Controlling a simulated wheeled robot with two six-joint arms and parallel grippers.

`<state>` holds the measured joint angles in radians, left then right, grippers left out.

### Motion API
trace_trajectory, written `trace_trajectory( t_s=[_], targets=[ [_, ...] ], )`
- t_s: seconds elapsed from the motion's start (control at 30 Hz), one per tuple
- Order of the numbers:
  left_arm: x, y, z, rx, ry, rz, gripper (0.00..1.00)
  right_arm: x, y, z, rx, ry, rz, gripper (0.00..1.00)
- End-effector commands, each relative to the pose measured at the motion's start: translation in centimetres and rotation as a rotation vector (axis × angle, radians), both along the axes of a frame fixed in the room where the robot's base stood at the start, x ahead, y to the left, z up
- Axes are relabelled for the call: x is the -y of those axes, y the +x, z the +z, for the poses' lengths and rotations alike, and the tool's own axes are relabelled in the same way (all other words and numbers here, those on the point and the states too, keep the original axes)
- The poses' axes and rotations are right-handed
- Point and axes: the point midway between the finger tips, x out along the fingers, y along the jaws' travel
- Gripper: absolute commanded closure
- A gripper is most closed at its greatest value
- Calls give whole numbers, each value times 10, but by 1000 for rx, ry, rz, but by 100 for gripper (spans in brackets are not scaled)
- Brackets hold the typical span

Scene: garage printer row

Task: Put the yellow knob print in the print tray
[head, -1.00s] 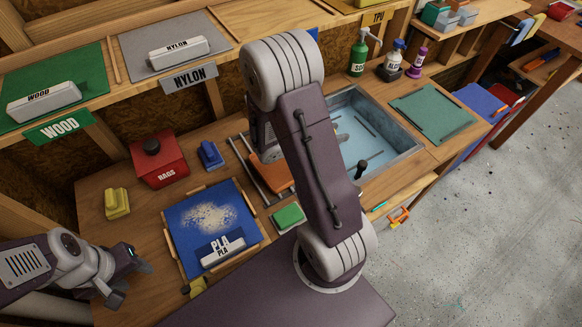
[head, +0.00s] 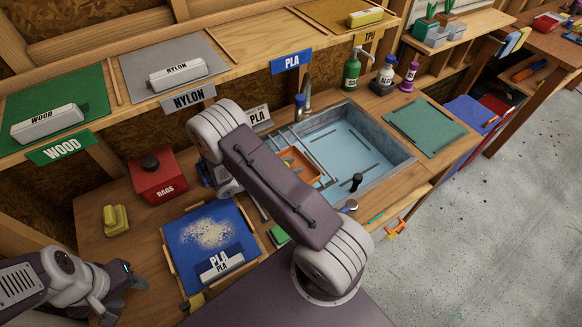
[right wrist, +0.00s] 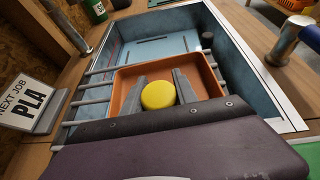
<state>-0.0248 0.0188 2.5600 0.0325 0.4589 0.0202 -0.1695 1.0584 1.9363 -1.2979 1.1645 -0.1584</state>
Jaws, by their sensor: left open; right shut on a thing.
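The yellow knob print (right wrist: 158,95), round and smooth, sits between the two fingers of my right gripper (right wrist: 160,90) in the right wrist view. The fingers are shut on it. The orange tray (right wrist: 122,82), shallow and rimmed, lies beyond and below the knob; the height between them is hard to judge. The tray also shows in the head view (head: 302,152), at the left part of the sink. My right arm hides the knob and right gripper there. My left gripper (head: 125,298) is open and empty at the lower left, beside the bench.
Grey rods (right wrist: 96,88) run beside the tray over the blue sink (head: 385,150). A tap (head: 305,100) and a PLA sign (head: 258,117) stand behind. A red rags box (head: 158,178), a yellow block (head: 116,220) and a blue PLA mat (head: 190,262) are on the left bench.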

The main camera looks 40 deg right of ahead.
Motion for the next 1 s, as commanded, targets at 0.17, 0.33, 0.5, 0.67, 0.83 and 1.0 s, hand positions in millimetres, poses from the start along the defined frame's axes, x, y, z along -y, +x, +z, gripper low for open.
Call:
trace_trajectory(
  t_s=[0.17,0.33,0.5,0.67,0.83,1.0],
  targets=[
    [0,0,1,0,0,0,53,0,0,-11,1,0,0,100],
    [0,0,1,0,0,0,53,0,0,-11,2,0,-1,100],
    [0,0,-2,0,0,0,53,0,0,-14,2,0,0,52],
    [0,0,-2,0,0,0,53,0,0,-14,2,0,-1,44],
    [0,0,4,0,0,0,53,0,0,-7,2,1,-1,44],
    [0,0,-7,0,0,0,53,-31,3,2,8,1,5,44]
  ],
)
